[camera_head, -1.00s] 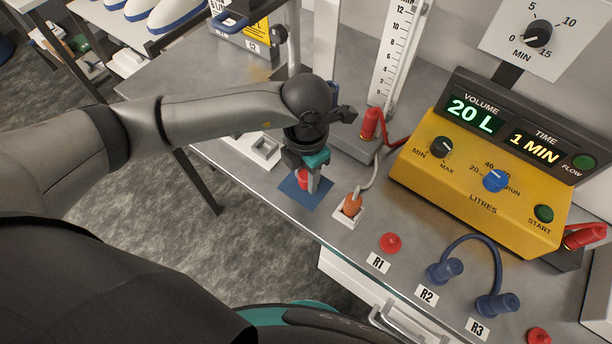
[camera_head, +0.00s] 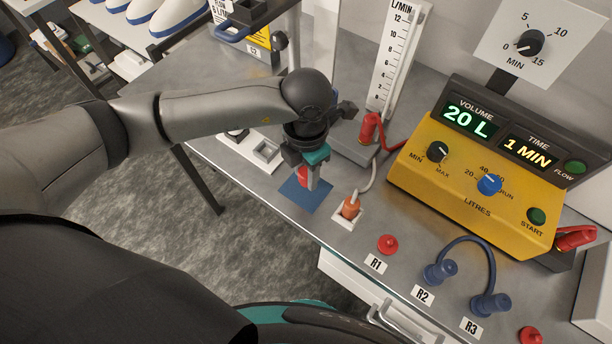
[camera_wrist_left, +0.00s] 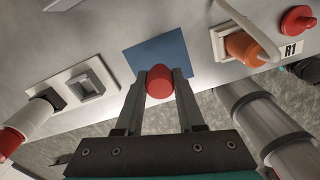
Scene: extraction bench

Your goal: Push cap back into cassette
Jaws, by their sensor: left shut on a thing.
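My left gripper (camera_head: 308,182) points down over a blue square mat (camera_head: 302,196) near the bench's front edge. It is shut on a small red piece, probably the cap (camera_head: 302,174). In the left wrist view the rounded red end of the cap (camera_wrist_left: 160,82) shows between the two fingers (camera_wrist_left: 160,88), with the blue mat (camera_wrist_left: 165,52) behind it. I cannot tell whether a cassette is under or joined to the cap, or whether the cap touches the mat. My right gripper is not in view.
A white two-slot holder (camera_head: 264,153) lies left of the mat; a white cylinder with a red end (camera_wrist_left: 38,112) stands at it. An orange plug with a hose (camera_head: 350,208) sits to the right. Beyond are red cap R1 (camera_head: 388,244), blue connectors (camera_head: 440,271) and the yellow control unit (camera_head: 470,190).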

